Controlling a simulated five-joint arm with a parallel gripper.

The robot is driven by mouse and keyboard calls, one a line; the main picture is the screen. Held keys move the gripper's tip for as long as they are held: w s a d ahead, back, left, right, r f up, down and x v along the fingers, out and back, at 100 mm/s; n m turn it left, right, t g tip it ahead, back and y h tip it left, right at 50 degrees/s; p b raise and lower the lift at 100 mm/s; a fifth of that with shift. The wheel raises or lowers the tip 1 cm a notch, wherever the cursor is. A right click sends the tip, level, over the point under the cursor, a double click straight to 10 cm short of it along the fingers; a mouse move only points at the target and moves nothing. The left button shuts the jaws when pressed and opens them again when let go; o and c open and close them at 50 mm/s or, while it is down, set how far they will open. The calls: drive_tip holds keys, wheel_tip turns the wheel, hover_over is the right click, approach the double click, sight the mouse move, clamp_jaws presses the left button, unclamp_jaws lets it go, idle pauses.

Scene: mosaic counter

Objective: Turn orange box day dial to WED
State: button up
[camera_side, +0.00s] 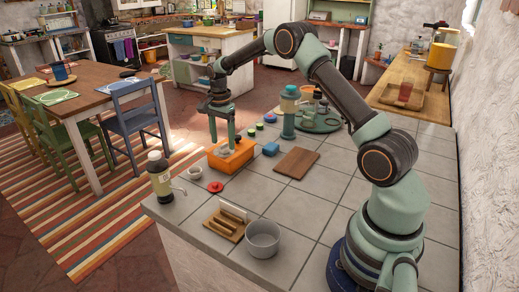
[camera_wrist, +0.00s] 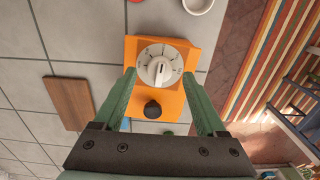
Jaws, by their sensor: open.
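The orange box (camera_side: 231,156) sits on the tiled counter near its left edge. In the wrist view the orange box (camera_wrist: 188,49) shows a round white day dial (camera_wrist: 160,65) with dark marks around it and a dark round knob (camera_wrist: 152,108) below the dial. The day lettering is too small to read. My gripper (camera_side: 222,142) points down over the box in the side view. In the wrist view my gripper (camera_wrist: 162,88) is open, with its green fingers apart on either side of the box's lower part and nothing held between them.
A small white bowl (camera_side: 195,173), a red disc (camera_side: 216,187) and a dark bottle (camera_side: 159,176) stand nearby. A teal bottle (camera_side: 289,112) stands behind. Front tiles hold a grey pot (camera_side: 263,240).

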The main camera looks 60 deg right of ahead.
sight(223, 145)
wheel_tip(223, 145, up, 11)
idle(0.3)
drive_tip(key=shift+f, duration=0.1)
drive_tip(key=s+a+r+n+t, duration=0.3)
drive_tip(key=s+a+r+n, duration=0.6)
drive_tip(key=s+a+r, duration=0.1)
drive_tip(key=s+a+f+n+t, duration=0.1)
drive_tip(key=s+a+n, duration=0.2)
drive_tip(key=s, duration=0.3)
drive_tip(key=s+a+f+n+t, duration=0.1)
drive_tip(key=s+a+f+n, duration=0.1)
drive_tip(key=s+n, duration=0.4)
drive_tip(key=shift+s+a+f+t, duration=0.25)
drive_tip(key=shift+a+f+t, duration=0.05)
drive_tip(key=shift+a, duration=0.15)
